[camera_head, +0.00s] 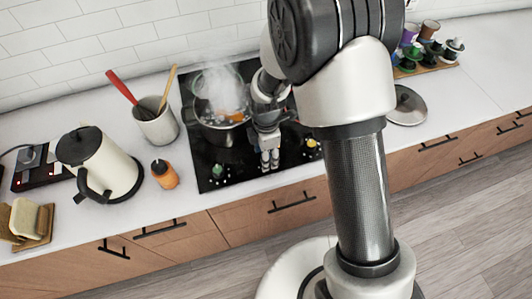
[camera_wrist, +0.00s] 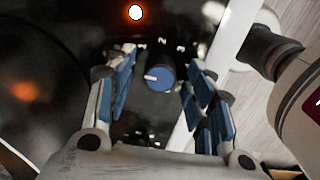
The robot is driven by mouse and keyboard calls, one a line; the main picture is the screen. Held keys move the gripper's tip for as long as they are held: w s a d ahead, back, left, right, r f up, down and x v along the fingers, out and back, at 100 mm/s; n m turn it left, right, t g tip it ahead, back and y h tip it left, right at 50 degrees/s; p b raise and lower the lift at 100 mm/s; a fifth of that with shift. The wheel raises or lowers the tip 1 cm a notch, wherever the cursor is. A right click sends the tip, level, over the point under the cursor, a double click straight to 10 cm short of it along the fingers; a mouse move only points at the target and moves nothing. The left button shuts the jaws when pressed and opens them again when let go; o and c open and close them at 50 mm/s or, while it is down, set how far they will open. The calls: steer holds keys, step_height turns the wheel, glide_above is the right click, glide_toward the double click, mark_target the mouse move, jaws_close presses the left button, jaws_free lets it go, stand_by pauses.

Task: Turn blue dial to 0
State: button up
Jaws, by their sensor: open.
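The blue dial (camera_wrist: 161,77) is on the black cooktop (camera_wrist: 90,20) in the wrist view. Its white pointer mark faces left in that picture, and small numbers 1, 2 and 3 are printed above it. My gripper (camera_wrist: 157,84) is open, with one blue-padded finger on each side of the dial. A gap shows between each finger and the dial. In the head view my gripper (camera_head: 269,158) points down at the cooktop's front edge, and the blue dial cannot be made out there.
A steaming pot (camera_head: 221,112) stands on the cooktop close to my arm. A green dial (camera_head: 214,172) and a yellow dial (camera_head: 311,143) flank my gripper. An orange-red light (camera_wrist: 135,12) glows near the blue dial. A kettle (camera_head: 105,165) and an orange jar (camera_head: 164,174) stand left.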

step_height(320, 180, up, 12)
stand_by(0.6)
stand_by(0.5)
steer(key=s+d+r+m+t, duration=0.2)
steer(key=s+d+r+m, duration=0.65)
steer(key=r+m, duration=0.35)
steer(key=s+d+r+m+t, duration=0.1)
steer(key=s+d+m, duration=0.1)
steer(key=s+m, duration=0.2)
steer(key=s+d+r+m+t+b, duration=0.1)
steer(key=s+d+r+m, duration=0.1)
steer(key=s+m, duration=0.3)
steer(key=shift+s+t, duration=0.3)
steer(key=shift+s, duration=0.8)
